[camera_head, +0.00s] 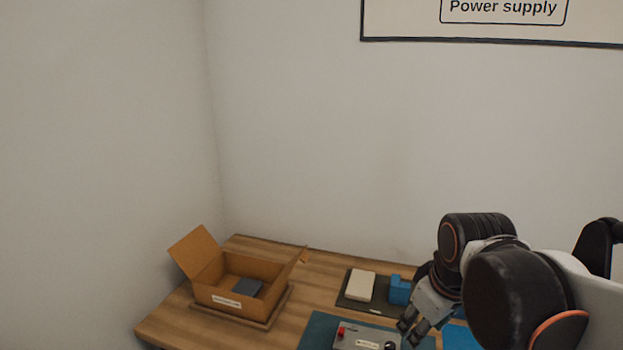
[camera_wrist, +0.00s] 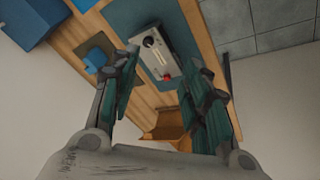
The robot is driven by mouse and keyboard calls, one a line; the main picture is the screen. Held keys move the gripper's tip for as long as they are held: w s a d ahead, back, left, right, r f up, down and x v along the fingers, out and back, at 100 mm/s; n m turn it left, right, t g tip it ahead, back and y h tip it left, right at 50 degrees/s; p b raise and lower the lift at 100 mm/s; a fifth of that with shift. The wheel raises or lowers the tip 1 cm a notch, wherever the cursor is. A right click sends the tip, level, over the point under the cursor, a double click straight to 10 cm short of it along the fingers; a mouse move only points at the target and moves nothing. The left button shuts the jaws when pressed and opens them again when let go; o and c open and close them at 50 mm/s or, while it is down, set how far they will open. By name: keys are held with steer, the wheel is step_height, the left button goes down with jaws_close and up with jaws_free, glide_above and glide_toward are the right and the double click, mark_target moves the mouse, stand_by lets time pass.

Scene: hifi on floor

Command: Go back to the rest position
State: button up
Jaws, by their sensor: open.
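My gripper (camera_head: 412,328) is at the lower right of the head view, above the near part of the wooden table (camera_head: 320,263). In the wrist view my gripper (camera_wrist: 163,62) has its two fingers apart, with nothing held between them. A grey device (camera_head: 355,336) with a red part and a black knob lies on a dark teal mat (camera_head: 313,335). The grey device (camera_wrist: 165,50) shows beyond the fingertips in the wrist view, apart from them as far as I can tell.
A dark tray (camera_head: 362,305) bears a cream block (camera_head: 361,285) and a blue block (camera_head: 400,290). Walls stand behind and left. The air above the table's left is clear.

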steer(key=s+f+m+t, duration=0.1)
steer(key=s+m+t, duration=0.2)
steer(key=s+m, duration=0.3)
steer(key=s, duration=0.3)
steer(key=shift+f, duration=0.2)
stand_by(0.7)
